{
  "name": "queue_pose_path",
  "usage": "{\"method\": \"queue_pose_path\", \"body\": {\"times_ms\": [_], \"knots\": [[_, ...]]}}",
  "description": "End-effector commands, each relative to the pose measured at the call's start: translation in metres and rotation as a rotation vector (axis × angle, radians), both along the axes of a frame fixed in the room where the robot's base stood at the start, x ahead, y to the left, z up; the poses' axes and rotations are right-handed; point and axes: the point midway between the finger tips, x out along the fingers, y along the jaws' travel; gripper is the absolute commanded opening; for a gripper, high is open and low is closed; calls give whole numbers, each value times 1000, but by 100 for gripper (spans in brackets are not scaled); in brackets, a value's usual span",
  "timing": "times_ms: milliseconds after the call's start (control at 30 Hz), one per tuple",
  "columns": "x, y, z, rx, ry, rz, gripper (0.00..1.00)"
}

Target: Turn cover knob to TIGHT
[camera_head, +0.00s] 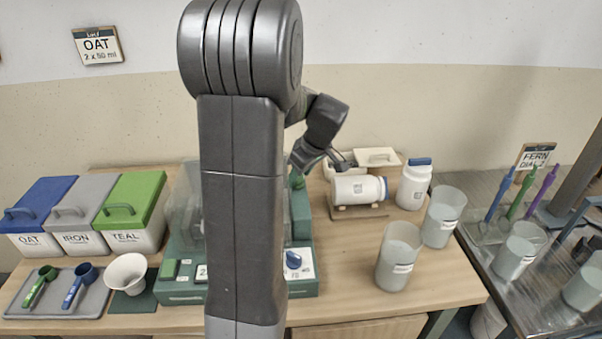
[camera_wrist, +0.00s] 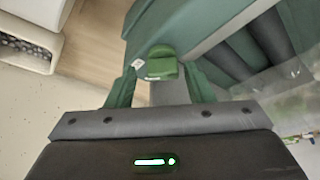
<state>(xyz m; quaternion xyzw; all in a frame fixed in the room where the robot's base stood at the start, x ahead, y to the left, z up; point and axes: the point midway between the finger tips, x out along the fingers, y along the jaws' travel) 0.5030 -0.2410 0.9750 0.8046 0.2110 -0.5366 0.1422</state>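The green machine (camera_head: 183,290) stands mid-table, with a clear cover (camera_head: 183,205) partly hidden behind my arm. In the wrist view a small green knob (camera_wrist: 161,66) sits on the machine's green side, with a small white mark beside it; I cannot read the mark. I take it to be the cover knob; the head view does not show it clearly. My gripper (camera_wrist: 162,82) is open, with one green finger on each side of the knob and a visible gap to both. In the head view my gripper is at the machine's back right, its fingertips hard to make out.
A white jar lies on a cradle (camera_head: 360,212) right of the machine, and an upright jar (camera_head: 413,186) stands behind. Two clear cups (camera_head: 398,258) stand at the table's right. A blue dial (camera_head: 293,260) is on the machine's front. Lidded bins (camera_head: 135,210) stand left.

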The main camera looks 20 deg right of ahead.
Motion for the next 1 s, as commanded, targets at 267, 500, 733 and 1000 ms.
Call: {"method": "queue_pose_path", "body": {"times_ms": [267, 500, 733, 1000], "knots": [[-1, 2, -1, 6, 4, 6, 53], [0, 2, 1, 7, 5, 107, 53], [1, 0, 3, 6, 6, 316, 53], [2, -1, 4, 5, 4, 589, 53]]}}
